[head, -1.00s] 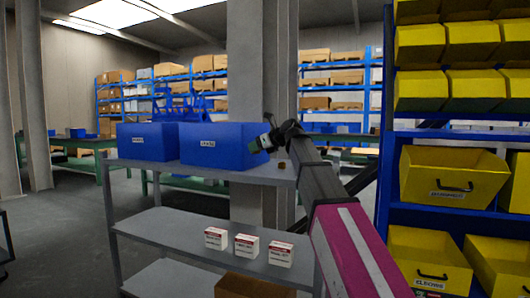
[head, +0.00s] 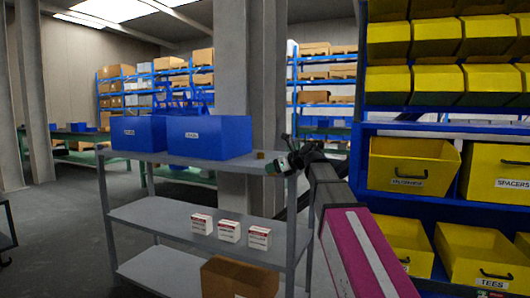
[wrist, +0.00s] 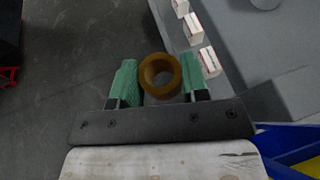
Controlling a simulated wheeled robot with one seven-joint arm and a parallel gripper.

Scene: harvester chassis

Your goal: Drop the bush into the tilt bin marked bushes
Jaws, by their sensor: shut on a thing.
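The bush (wrist: 149,75) is a short brown ring with a round hole through it. In the wrist view it sits between the green fingertips of my gripper (wrist: 160,80), which is shut on it. Yellow tilt bins stand at the right: one with an unclear label (head: 410,160), one marked SPACERS (head: 495,160) and one marked TEES (head: 470,250). I cannot read the word bushes on any bin.
The grey shelf unit (head: 150,212) carries two blue bins (head: 225,150), a small brown piece (head: 260,155) and several white boxes (head: 229,231). A cardboard box (head: 240,279) is low at its front. The blue rack (head: 368,140) of yellow bins is right of my arm.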

